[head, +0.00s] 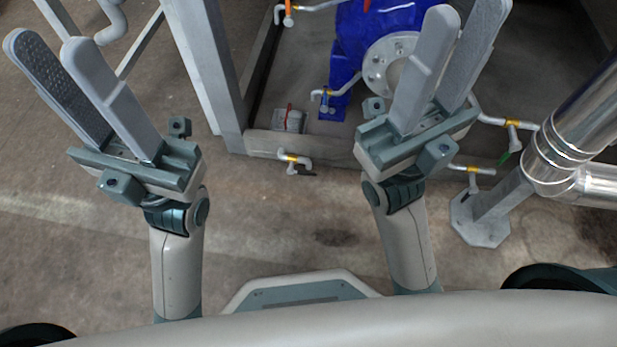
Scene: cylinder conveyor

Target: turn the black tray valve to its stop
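A small valve (293,159) with a yellow-orange band and a black handle (303,172) sticks out from the front edge of the grey tray (330,147), low between my two arms. The handle points to the right in the picture. My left gripper (48,46) is open and empty, raised at the upper left, well apart from the valve. My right gripper (472,14) is open and empty, raised at the upper right in front of the blue machine. It is also apart from the valve. Neither gripper touches anything.
A blue pump (350,40) with a grey flange stands in the tray. A silver pipe (570,140) and grey post are at the right. A metal frame (205,70) rises left of centre. Concrete floor is clear in front.

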